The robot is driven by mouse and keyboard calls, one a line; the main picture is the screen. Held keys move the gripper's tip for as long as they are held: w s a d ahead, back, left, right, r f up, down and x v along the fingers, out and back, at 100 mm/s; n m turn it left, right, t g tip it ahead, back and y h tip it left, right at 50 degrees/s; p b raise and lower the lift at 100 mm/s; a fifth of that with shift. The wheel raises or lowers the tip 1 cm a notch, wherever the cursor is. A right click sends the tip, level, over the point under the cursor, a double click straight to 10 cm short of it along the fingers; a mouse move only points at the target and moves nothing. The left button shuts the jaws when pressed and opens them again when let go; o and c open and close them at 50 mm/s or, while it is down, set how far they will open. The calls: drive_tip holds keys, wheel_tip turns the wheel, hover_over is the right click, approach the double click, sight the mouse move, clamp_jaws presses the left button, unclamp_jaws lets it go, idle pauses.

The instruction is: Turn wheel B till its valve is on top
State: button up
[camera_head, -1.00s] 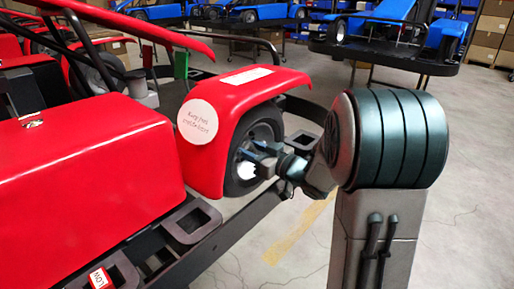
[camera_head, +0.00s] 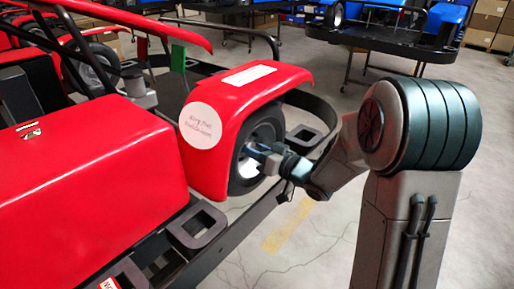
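A wheel (camera_head: 247,162) with a black tyre and a white hub sits under the red front fender of the near kart. Its lower and right parts show; the fender covers the top. No letter B and no valve can be made out. My gripper (camera_head: 258,153) reaches in from the right, with its bluish fingertips at the hub. The fingers are small here, and I cannot tell whether they are open, shut or touching anything.
The red kart's fender (camera_head: 245,90) carries a round white label (camera_head: 200,124) with handwriting. A dark bumper rail (camera_head: 228,238) runs below the wheel. A blue kart (camera_head: 400,22) stands on a rack behind.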

drive_tip(key=shift+s+d, duration=0.3)
drive_tip(key=shift+d, duration=0.15)
drive_tip(key=v, duration=1.3)
drive_tip(key=shift+a, duration=0.1)
